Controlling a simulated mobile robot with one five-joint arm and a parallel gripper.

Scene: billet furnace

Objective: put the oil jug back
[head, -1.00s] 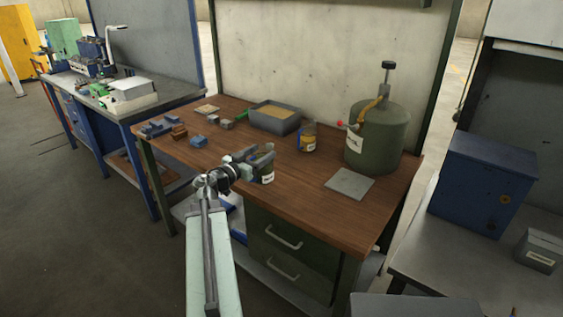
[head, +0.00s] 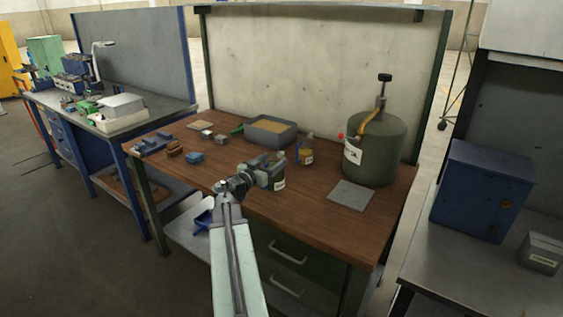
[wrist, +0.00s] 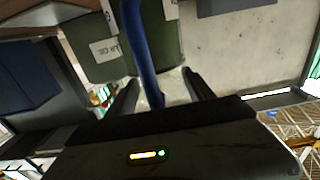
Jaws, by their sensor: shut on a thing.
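The gripper hides much of the jug. I cannot tell whether its base touches the bench top. In the wrist view a curved blue handle (wrist: 143,45) runs between my two fingers (wrist: 160,92).
A large green drum (head: 378,145) with a pump stands at the back right, behind a grey plate (head: 352,195). An amber jar (head: 306,153) and a grey tray (head: 270,132) stand behind the jug. Small blocks lie left. A blue box (head: 480,192) is on the right-hand bench.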

